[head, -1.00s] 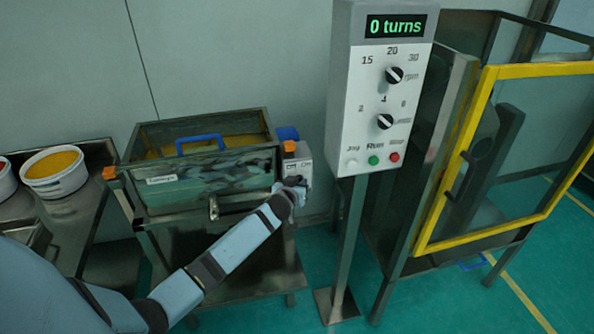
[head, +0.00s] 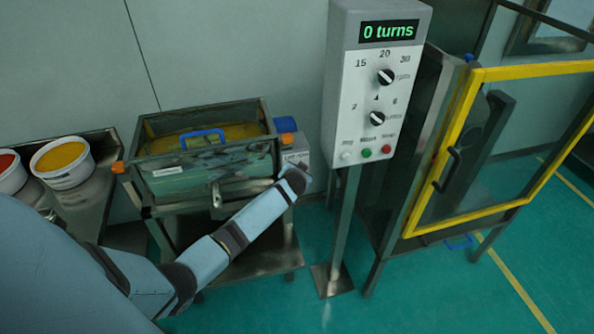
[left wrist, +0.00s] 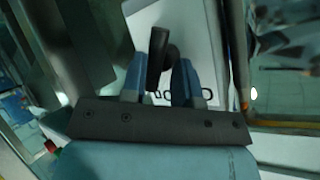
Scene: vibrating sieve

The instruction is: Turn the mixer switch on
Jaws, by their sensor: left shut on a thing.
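A small pale switch box (head: 297,156) is fixed at the right end of the sieve box. In the left wrist view its white face (left wrist: 197,35) carries a dark switch lever (left wrist: 157,55) and partly hidden black lettering. My left gripper (left wrist: 161,80) has its two blue-grey fingers on either side of the lever and is shut on it. In the head view my left arm reaches in from the lower left, and its wrist hides the lever and the fingers. My right gripper is not in view.
The sieve box (head: 218,170) with a blue handle stands on a metal frame. A control panel (head: 377,98) on a post reads "0 turns". A yellow-framed door (head: 412,212) stands at the right. Two tubs (head: 64,165) sit at the left.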

